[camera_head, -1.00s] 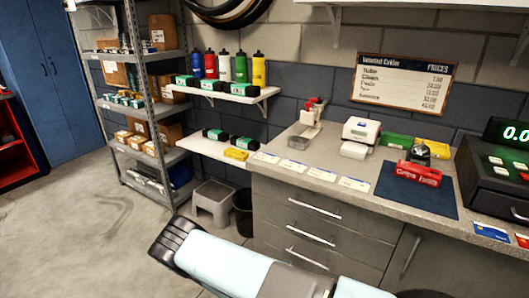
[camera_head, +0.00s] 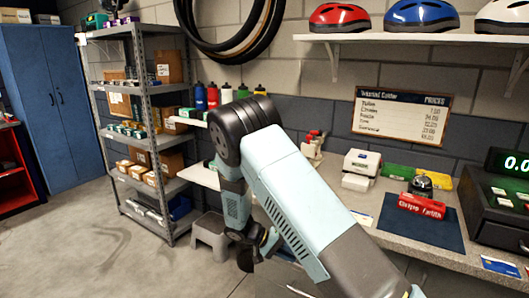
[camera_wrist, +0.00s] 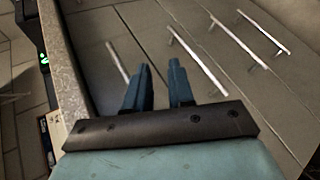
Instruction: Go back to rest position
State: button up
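My arm (camera_head: 300,200) is pale blue and grey. It rises from the lower right to a dark elbow and bends down in front of the counter in the head view. In the wrist view my gripper (camera_wrist: 160,78) shows two dark blue fingers, apart, with nothing between them. Grey drawer fronts (camera_wrist: 220,45) with bar handles lie beyond the fingers. In the head view the gripper end is small and dark, and its fingers are not clear.
The counter (camera_head: 345,200) carries a white box (camera_head: 362,162), a red block (camera_head: 422,206) on a blue mat (camera_head: 420,228) and a register (camera_head: 495,195). Helmets (camera_head: 420,16) sit on a wall shelf above. A grey stool (camera_head: 210,236) stands below. Floor at left is clear.

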jog(key=s+d+r+y, duration=0.3)
jog(key=r, duration=0.6)
jog(key=s+d+r+y, duration=0.2)
jog(key=d+r, duration=0.1)
jog(key=r, duration=0.5)
jog(key=s+d+r+y, duration=0.3)
jog(key=d+r, duration=0.1)
jog(key=r, duration=0.5)
jog(key=s+d+r+t+y, duration=0.2)
jog(key=s+r, duration=0.4)
jog(key=s, duration=0.3)
jog(key=s+d+r+t+y, duration=0.1)
jog(key=s+d+r+t, duration=0.1)
jog(key=s+r+t, duration=0.2)
jog(key=s+r, duration=0.3)
jog(key=s, duration=0.3)
jog(key=shift+s+d+t+y, duration=0.2)
jog(key=shift+d+t+y, duration=0.1)
jog(key=shift+y, duration=0.1)
